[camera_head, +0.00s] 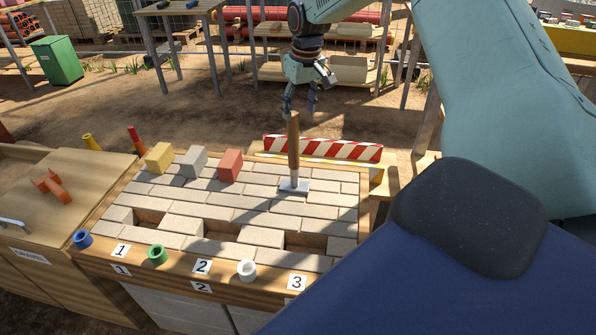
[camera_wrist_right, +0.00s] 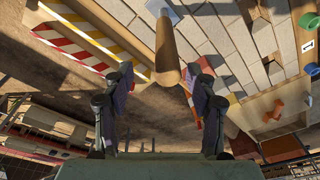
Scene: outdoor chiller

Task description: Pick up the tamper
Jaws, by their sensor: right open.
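The tamper (camera_head: 294,150) stands upright on the paved work table (camera_head: 230,204), with a wooden handle and a flat grey metal foot. My right gripper (camera_head: 300,108) is open just above the top of the handle, pointing down. In the right wrist view, the tamper handle (camera_wrist_right: 167,62) points toward the camera, and its end appears ahead of the open fingertips of my right gripper (camera_wrist_right: 160,85). Nothing is between the fingers. My left gripper does not show in either view.
Yellow, grey and red blocks (camera_head: 230,165) stand left of the tamper. Blue, green and white rings (camera_head: 247,270) sit along the front edge near number labels. A red-white striped barrier (camera_head: 322,148) is behind the table. An orange object (camera_head: 52,186) lies on the left cabinet.

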